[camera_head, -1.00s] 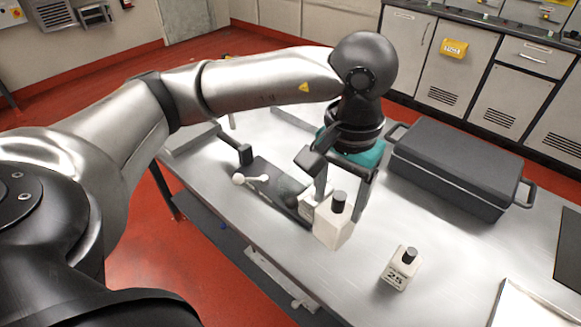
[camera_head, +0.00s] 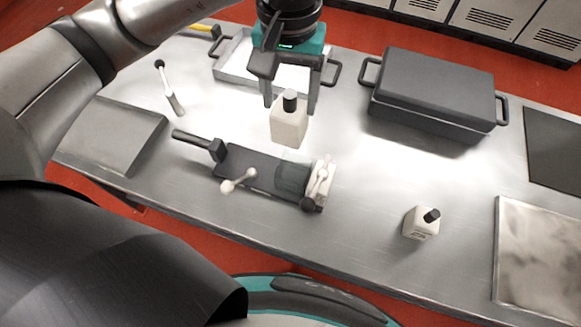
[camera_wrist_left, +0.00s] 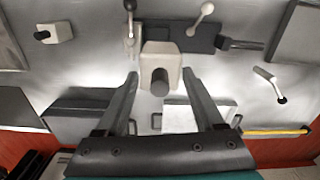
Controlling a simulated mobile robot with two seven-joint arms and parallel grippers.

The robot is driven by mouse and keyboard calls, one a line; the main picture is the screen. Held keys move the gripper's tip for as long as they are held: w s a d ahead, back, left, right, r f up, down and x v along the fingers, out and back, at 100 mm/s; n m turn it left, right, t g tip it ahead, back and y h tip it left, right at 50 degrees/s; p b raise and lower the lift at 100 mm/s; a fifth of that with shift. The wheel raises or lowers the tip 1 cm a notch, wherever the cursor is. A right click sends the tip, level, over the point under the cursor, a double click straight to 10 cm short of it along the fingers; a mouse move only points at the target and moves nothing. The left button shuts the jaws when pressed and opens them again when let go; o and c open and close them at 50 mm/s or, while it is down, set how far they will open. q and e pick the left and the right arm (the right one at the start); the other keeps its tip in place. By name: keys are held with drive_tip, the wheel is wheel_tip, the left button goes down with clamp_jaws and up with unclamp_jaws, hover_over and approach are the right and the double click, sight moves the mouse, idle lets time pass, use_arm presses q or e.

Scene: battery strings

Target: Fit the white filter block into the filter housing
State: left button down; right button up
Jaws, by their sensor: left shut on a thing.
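The white filter block (camera_head: 289,128), with a dark round knob on top, hangs upright between the fingers of my left gripper (camera_head: 290,103). The gripper is shut on it and holds it above the table. In the left wrist view the block (camera_wrist_left: 160,52) shows between the fingers. The device I take for the filter housing (camera_head: 250,168) lies on the table in front of the block. It is dark, with a white piece at its right end, white ball-ended levers and a dark handle at its left. In the head view the block appears behind it, apart from it. My right gripper is not in view.
A second white block (camera_head: 420,224) with a black knob stands at front right. A dark lidded case (camera_head: 435,90) stands at back right. A tray (camera_head: 235,65) lies behind the gripper, a grey plate (camera_head: 110,135) at left. The table's middle right is clear.

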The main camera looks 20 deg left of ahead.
sight(294, 149)
use_arm(q)
drive_tip(key=shift+d+r, duration=0.35)
drive_tip(key=shift+r, duration=0.1)
drive_tip(key=shift+s+d+f, duration=0.1)
drive_tip(key=shift+d+f, duration=0.05)
drive_tip(key=shift+d, duration=0.05)
wheel_tip(294, 149, down, 15)
drive_tip(key=shift+r, duration=0.15)
drive_tip(key=shift+f+b, duration=0.35)
drive_tip(key=shift+f, duration=2.15)
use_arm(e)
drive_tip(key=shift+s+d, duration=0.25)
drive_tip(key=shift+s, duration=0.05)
